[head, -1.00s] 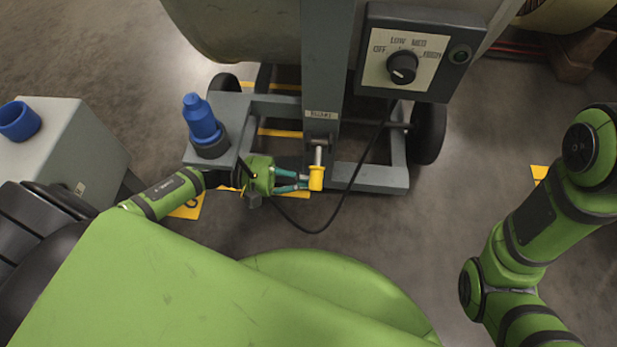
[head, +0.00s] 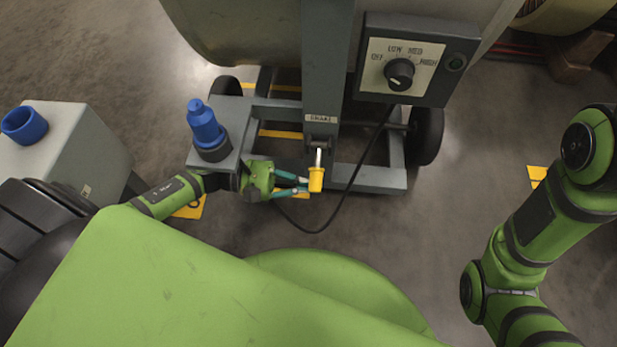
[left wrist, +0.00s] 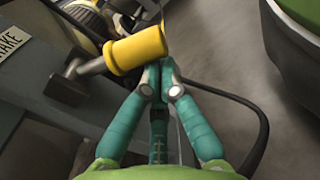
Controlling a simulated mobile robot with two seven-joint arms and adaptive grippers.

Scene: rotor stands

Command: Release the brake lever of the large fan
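The brake lever has a yellow grip (head: 316,180) on a metal rod, below the "BRAKE" label (head: 321,118) on the large fan's grey stand (head: 325,60). The rod points toward me. My left gripper (head: 307,186) is just left of the yellow grip, its teal fingertips at or very near its side. In the left wrist view the yellow grip (left wrist: 137,49) lies across and just beyond the fingertips (left wrist: 159,82), which come together with nothing seen between them. Actual contact is unclear. My right arm (head: 545,220) shows at the right; its gripper is out of view.
A control box with a black knob (head: 399,74) sits above the lever. A black cable (head: 350,185) loops beside it. A blue plug-like part (head: 205,127) stands on the frame at left. Wheels (head: 427,133) and base beams flank the lever. Floor to the right is clear.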

